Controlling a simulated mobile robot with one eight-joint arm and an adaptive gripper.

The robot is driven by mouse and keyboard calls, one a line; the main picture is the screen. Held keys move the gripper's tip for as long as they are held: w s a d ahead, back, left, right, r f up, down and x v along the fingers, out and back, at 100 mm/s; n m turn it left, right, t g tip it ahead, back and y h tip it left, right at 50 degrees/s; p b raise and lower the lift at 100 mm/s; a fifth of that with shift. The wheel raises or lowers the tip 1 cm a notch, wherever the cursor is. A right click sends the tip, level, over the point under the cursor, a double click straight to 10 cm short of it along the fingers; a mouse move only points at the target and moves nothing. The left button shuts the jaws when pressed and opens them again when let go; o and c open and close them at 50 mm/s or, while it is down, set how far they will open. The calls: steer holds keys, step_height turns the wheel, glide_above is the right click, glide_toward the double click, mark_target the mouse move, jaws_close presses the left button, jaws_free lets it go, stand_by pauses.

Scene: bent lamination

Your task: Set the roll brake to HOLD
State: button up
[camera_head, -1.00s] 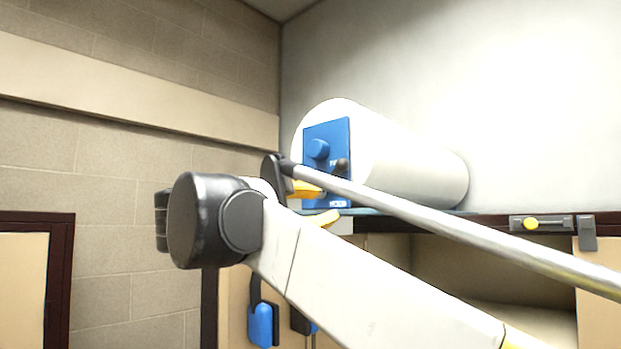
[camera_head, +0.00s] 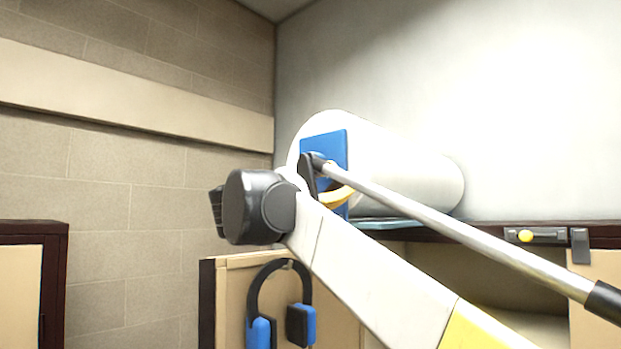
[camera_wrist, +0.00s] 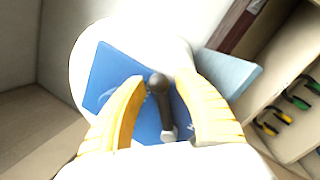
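The roll brake is a blue panel (camera_head: 338,146) on the near end of a large white roll (camera_head: 415,170). The panel also shows in the wrist view (camera_wrist: 108,75). A dark lever (camera_wrist: 160,92) with a round knob sticks out from it. My gripper (camera_wrist: 160,84) is open, with one yellow finger on each side of the lever. I cannot tell whether either finger touches it. In the head view my gripper (camera_head: 335,192) is in front of the panel, and my arm hides the lever. The panel's lettering is mostly hidden.
The roll lies on a dark-edged shelf with a teal sheet (camera_head: 385,224). Blue and black headphones (camera_head: 262,330) hang on the cabinet below. Several coloured handles (camera_wrist: 270,124) show inside the cabinet.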

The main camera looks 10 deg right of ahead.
steer(key=shift+a, duration=0.15)
jaws_close()
steer(key=shift+s, duration=0.1)
steer(key=shift+s+d+f+m+g+h, duration=0.2)
steer(key=shift+f+m+g, duration=0.4)
steer(key=shift+m, duration=0.85)
steer(key=shift+s+d+f+m+g+h, duration=0.15)
steer(key=shift+s+f+m+g, duration=0.15)
steer(key=shift+f+m, duration=0.85)
steer(key=shift+s+d+f+m+g+h, duration=0.2)
steer(key=shift+f+m+g, duration=0.3)
steer(key=shift+m, duration=1.2)
jaws_free()
steer(key=shift+w, duration=0.1)
